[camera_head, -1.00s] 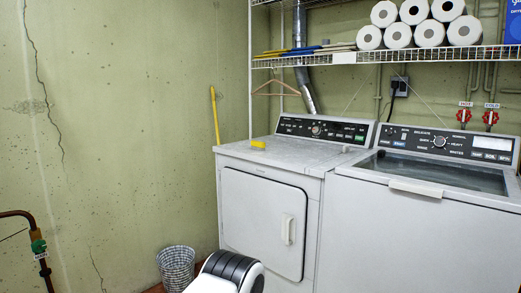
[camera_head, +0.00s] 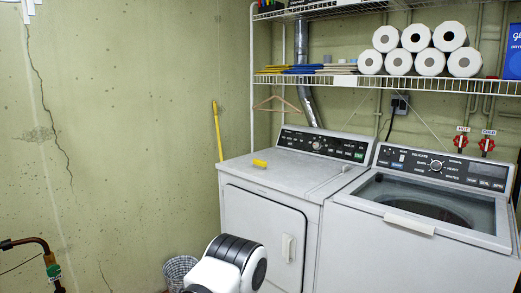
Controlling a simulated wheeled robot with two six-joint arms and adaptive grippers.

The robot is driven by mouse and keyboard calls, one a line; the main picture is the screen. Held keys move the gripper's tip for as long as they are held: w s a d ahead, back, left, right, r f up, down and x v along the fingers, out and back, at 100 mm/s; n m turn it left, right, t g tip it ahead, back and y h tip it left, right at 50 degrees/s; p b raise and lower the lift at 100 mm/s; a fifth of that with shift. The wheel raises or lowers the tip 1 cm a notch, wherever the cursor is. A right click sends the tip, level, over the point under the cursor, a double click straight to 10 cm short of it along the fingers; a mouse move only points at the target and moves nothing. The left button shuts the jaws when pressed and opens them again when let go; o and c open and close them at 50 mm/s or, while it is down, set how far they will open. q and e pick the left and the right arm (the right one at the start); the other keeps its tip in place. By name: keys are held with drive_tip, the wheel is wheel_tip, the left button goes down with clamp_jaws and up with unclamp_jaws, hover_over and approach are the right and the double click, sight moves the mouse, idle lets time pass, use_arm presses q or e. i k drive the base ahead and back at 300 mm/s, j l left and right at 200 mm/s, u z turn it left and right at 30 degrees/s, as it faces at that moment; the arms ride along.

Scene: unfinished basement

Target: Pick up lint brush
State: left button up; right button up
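A small yellow object (camera_head: 260,163), which looks like the lint brush, lies on top of the white dryer (camera_head: 290,172), near its left front edge. It is small in the view, so its bristles and handle cannot be made out. Nothing touches it from above. A white and black part of my own arm shows at the bottom, in front of the dryer and below the brush. Neither of my grippers is in view.
A washer (camera_head: 400,236) stands right of the dryer. A wire shelf (camera_head: 400,82) with paper towel rolls (camera_head: 422,62) hangs above both. A hanger (camera_head: 278,103) hangs from it. A wastebasket (camera_head: 179,271) stands left of the dryer. The dryer top around the brush is clear.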

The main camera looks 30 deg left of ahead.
sight(259, 164)
drive_tip(key=i+j+z, duration=0.1)
drive_tip(key=i+j, duration=0.15)
drive_tip(key=j, duration=0.15)
drive_tip(key=i+j+z, duration=0.1)
drive_tip(key=j, duration=0.3)
drive_tip(key=i+j, duration=0.3)
drive_tip(key=j, duration=0.15)
drive_tip(key=i+j+z, duration=0.15)
drive_tip(key=j, duration=0.25)
drive_tip(key=i+j+z, duration=0.1)
drive_tip(key=j, duration=0.35)
drive_tip(key=i+j+z, duration=0.1)
drive_tip(key=i+j, duration=0.15)
drive_tip(key=j, duration=0.25)
drive_tip(key=i+j+z, duration=0.1)
drive_tip(key=j, duration=0.35)
drive_tip(key=i+j+z, duration=0.1)
drive_tip(key=j, duration=0.4)
drive_tip(key=i, duration=0.1)
